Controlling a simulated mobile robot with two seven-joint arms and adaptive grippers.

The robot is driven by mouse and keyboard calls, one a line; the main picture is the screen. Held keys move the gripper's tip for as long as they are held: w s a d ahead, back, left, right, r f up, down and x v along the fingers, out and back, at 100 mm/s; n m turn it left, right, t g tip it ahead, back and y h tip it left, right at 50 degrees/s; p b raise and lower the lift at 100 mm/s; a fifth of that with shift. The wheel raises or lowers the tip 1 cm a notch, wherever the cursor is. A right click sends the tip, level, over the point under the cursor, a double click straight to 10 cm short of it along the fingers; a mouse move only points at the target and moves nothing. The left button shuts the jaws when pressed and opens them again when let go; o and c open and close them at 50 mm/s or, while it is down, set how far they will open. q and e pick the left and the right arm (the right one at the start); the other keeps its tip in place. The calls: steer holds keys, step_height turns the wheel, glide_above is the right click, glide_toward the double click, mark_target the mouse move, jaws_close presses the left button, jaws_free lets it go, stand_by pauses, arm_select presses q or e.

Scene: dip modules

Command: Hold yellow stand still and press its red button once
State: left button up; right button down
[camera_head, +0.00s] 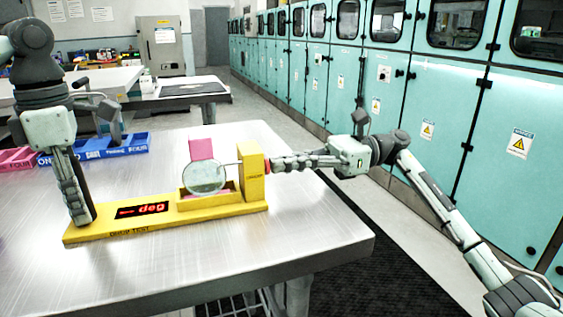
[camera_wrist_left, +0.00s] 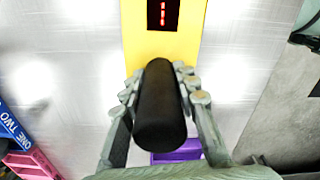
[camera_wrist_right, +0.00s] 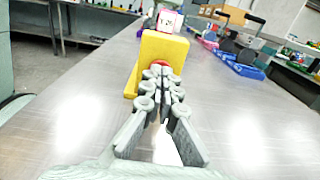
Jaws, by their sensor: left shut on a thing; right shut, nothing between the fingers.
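The yellow stand (camera_head: 105,230) lies along the metal table, with a display (camera_head: 142,210) reading "-- deg" in red. A pink block (camera_head: 201,149) and a clear round disc (camera_head: 205,176) are at its tray, beside an upright yellow post (camera_head: 252,172). My left gripper (camera_head: 82,218) is shut on a black upright handle (camera_wrist_left: 160,105) at the stand's left end. My right gripper (camera_wrist_right: 163,78) is shut and empty, its fingertips at the red button (camera_wrist_right: 162,64) on the post's outer face. The fingertips hide most of the button; I cannot tell whether they touch it.
Blue bins (camera_head: 100,147) and pink bins (camera_head: 18,158) stand on the table at the back left. The front of the table is clear. Teal cabinets (camera_head: 430,120) line the aisle on the right.

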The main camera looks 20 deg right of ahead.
steer(key=shift+a, duration=1)
arm_select(q)
steer(key=shift+d, duration=0.15)
arm_select(e)
steer(key=d, duration=1.4)
steer(key=shift+s+d, duration=0.15)
arm_select(q)
steer(key=shift+a, duration=0.2)
steer(key=o, duration=1.2)
steer(key=shift+c, duration=0.2)
